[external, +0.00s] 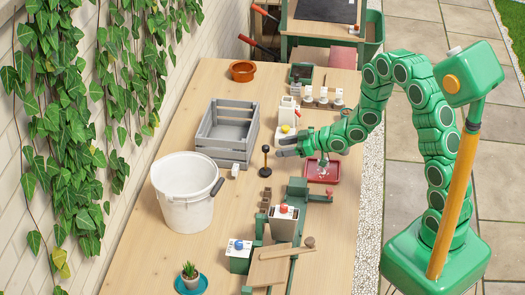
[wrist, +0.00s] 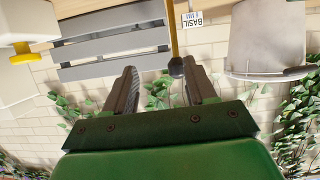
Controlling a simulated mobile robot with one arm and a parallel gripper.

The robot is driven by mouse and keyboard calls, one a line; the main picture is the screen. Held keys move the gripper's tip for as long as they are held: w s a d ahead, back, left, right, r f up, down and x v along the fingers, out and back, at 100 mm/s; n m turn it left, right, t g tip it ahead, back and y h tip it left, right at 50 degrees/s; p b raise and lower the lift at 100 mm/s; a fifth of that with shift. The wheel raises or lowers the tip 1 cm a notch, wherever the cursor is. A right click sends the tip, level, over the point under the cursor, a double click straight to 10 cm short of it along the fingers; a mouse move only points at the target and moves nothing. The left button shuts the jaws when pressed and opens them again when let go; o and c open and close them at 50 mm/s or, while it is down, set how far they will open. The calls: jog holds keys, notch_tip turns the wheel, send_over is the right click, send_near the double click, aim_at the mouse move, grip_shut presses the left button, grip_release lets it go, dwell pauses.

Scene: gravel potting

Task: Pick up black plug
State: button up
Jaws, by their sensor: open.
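The black plug (external: 265,149) stands upright on the wooden table, with a dark knob on top, a thin stem and a dark base. My gripper (external: 279,147) points left at about knob height, its fingertips just right of the plug. In the wrist view the picture is upside down. There my gripper (wrist: 162,72) is open and empty, with its two grey fingers apart. The plug's black knob (wrist: 176,66) and brass-coloured stem show between the fingertips, nearer the right one. I cannot tell whether the knob is past the tips. Its base is out of the wrist view.
A grey crate (external: 203,143) and a white bucket (external: 178,213) stand left of the plug. A small white label block (external: 235,169) is close by. A white dispenser with a yellow knob (external: 285,129) stands behind my gripper; a red tray (external: 322,179) lies below my wrist.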

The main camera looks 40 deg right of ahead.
jog(key=a+y, duration=0.1)
jog(key=a, duration=0.1)
send_over(261, 170)
jog(key=shift+a+f, duration=0.15)
jog(key=shift+f, duration=1.2)
jog(key=shift+c, duration=0.5)
grip_shut()
